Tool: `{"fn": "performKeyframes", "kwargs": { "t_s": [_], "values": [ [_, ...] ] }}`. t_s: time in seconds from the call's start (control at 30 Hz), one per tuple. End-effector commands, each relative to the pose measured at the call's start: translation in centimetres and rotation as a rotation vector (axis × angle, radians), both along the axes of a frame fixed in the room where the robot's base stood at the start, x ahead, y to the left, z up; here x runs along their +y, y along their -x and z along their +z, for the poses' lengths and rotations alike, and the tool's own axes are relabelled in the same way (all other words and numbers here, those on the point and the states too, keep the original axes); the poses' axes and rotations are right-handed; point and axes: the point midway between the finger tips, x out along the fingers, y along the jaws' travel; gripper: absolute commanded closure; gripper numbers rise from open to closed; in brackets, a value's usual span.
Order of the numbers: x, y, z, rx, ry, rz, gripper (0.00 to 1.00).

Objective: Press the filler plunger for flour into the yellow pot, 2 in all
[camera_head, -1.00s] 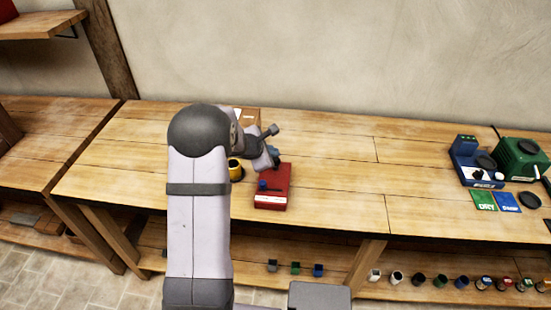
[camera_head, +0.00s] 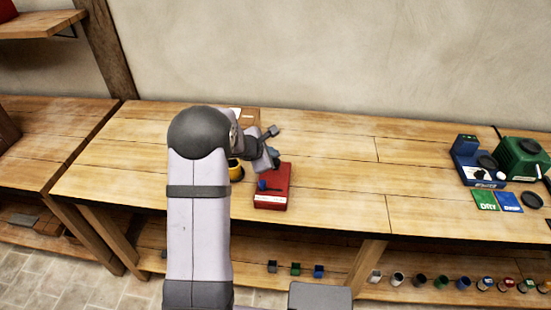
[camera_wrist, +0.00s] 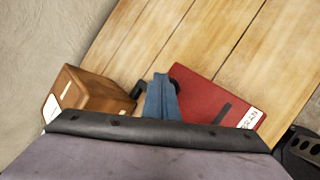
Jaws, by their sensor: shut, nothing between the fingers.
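The yellow pot (camera_head: 236,171) stands on the bench, partly hidden behind my arm in the head view; I cannot see what is in it. A red box (camera_head: 273,188) with a small blue knob (camera_head: 262,184) is just to its right. My gripper (camera_head: 274,161) is shut and empty, close to the far end of the red box; I cannot tell if it touches. In the wrist view the red box (camera_wrist: 205,98) shows a white label, partly cut off, and a dark slot. I cannot make out a plunger marked for flour.
A brown box (camera_head: 249,117) stands behind my gripper, also in the wrist view (camera_wrist: 98,88). A blue device (camera_head: 476,163), a green machine (camera_head: 522,160) and green (camera_head: 485,200) and blue cards (camera_head: 509,202) are at the right. The middle bench is clear. Several small pots line the lower shelf.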

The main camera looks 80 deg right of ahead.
Motion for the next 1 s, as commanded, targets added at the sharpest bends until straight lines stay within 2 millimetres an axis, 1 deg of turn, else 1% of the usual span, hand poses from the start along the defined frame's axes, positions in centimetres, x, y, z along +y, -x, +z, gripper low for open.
{"fn": "performKeyframes", "kwargs": {
  "t_s": [1.0],
  "values": [
    [0.13,-0.04,-1.1,-0.001,-0.005,0.0,1.0]
  ]
}}
